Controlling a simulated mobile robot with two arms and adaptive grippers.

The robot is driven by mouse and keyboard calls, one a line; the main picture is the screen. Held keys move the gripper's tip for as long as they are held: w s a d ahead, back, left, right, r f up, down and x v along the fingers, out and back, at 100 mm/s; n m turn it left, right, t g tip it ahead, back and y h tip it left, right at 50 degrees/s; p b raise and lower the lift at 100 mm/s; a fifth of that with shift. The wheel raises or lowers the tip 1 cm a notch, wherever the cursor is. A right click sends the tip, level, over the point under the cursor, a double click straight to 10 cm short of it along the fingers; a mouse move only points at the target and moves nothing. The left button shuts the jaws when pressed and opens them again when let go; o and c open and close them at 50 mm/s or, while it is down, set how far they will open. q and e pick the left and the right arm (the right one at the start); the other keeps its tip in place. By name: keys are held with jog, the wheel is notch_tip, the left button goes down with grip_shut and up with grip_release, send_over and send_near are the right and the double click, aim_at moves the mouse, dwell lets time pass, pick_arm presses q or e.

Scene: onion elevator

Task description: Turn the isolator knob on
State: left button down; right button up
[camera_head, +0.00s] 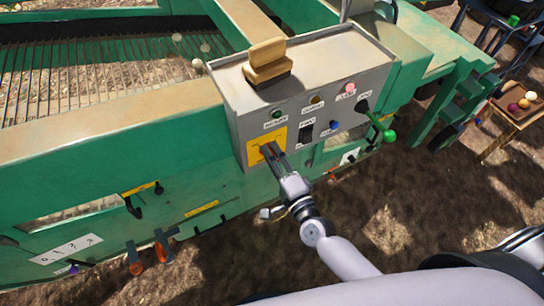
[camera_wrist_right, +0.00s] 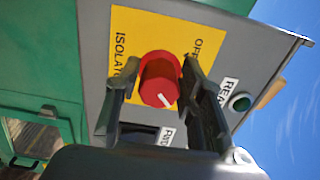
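The red isolator knob (camera_wrist_right: 158,80) sits on a yellow plate (camera_wrist_right: 150,28) lettered ISOLATOR; its white mark points toward the lower right in the right wrist view. My right gripper (camera_wrist_right: 160,75) has its fingers apart, one on each side of the knob. The fingertips are very close to the knob's sides; contact is hard to tell. In the head view the right gripper (camera_head: 267,150) is at the yellow plate (camera_head: 255,150) on the grey control box (camera_head: 230,105) and hides most of the knob. My left gripper is not in view.
Beside the plate are a black switch (camera_head: 306,133), small coloured buttons and a lever with a green ball (camera_head: 388,135). The green machine (camera_head: 110,180) extends left. A crate (camera_head: 516,112) of onions is at the right.

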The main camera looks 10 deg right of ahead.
jog(key=shift+o, duration=1.3)
jog(key=shift+s, duration=0.15)
jog(key=v, duration=1.1)
jog(key=shift+s+d, duration=0.2)
jog(key=shift+s, duration=0.2)
